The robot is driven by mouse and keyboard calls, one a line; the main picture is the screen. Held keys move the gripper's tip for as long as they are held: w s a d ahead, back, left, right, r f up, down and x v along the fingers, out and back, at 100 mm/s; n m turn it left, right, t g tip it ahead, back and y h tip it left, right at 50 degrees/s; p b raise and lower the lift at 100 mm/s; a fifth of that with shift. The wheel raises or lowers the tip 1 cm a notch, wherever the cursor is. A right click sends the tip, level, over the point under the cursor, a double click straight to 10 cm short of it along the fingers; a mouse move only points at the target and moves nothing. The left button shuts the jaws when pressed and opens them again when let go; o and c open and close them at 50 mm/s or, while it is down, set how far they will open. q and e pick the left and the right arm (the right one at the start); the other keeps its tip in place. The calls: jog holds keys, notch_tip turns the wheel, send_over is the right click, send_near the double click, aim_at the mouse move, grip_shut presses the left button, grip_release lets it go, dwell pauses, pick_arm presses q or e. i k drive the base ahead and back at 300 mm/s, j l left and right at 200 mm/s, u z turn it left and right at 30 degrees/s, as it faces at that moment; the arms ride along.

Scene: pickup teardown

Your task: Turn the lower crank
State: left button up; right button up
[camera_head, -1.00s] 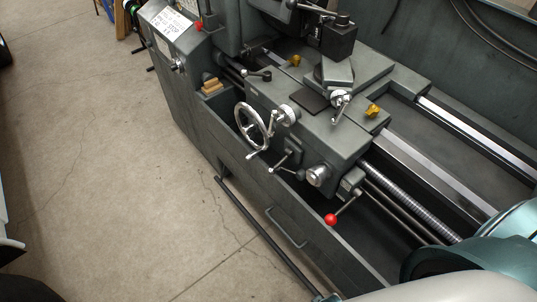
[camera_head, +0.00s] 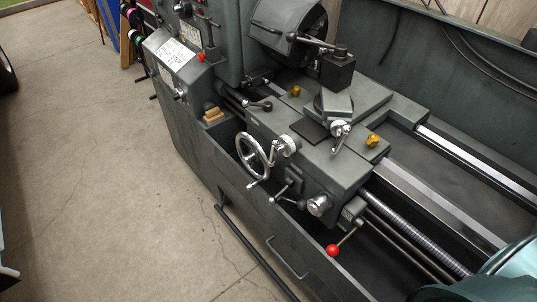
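A grey metal lathe fills the middle and right. On its front apron is a silver spoked handwheel (camera_head: 253,156) with a small crank handle. To its upper right is a round silver dial (camera_head: 288,145). A smaller silver crank (camera_head: 340,131) sits higher, on the slide beside the tool post. Below the handwheel is a short dark-knobbed lever (camera_head: 285,190), with a silver knob (camera_head: 319,205) to its right. A lever with a red ball (camera_head: 332,250) is lowest. Neither of my grippers is in view, and nothing is seen touching these controls.
The concrete floor (camera_head: 95,190) to the left is clear. A dark rail (camera_head: 255,250) runs low along the lathe's front. A headstock with a sign (camera_head: 174,53) stands at the upper left, and a splash guard (camera_head: 450,70) is behind.

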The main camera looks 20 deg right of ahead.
aim_at(284, 144)
jog(key=i+j, duration=0.1)
jog(key=j, duration=0.3)
jog(key=i+j, duration=0.1)
jog(key=j, duration=0.3)
jog(key=z, duration=1.7)
